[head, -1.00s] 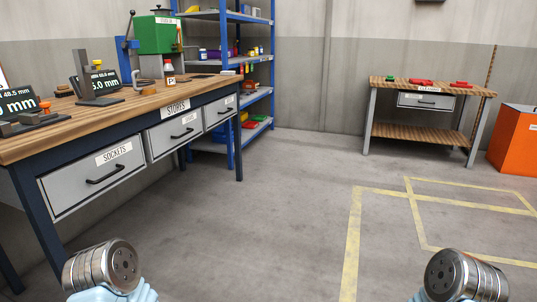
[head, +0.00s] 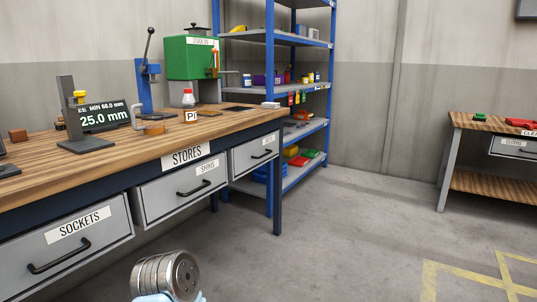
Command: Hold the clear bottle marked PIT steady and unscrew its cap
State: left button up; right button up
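The bottle marked PIT (head: 189,102) stands upright on the wooden workbench (head: 226,125), toward its far end. One of my arms shows only as a round metal link at the bottom of the view, well below and in front of the bench. Neither gripper's fingers are in the picture. Nothing of mine touches the bottle.
A blue arbor press (head: 146,88) and a green cabinet (head: 192,59) stand behind the bottle. A gauge stand (head: 80,118) is to its left. Drawers (head: 78,240) line the bench front. Blue shelving (head: 270,100) stands beyond. Floor to the right is clear.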

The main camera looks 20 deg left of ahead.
aim_at(189, 102)
jog(key=i+l+u, duration=0.1)
jog(key=i+u, duration=0.35)
jog(key=i+l+u, duration=0.15)
jog(key=u, duration=0.25)
jog(key=i+l+u, duration=0.65)
jog(key=u, duration=0.2)
jog(key=l, duration=0.1)
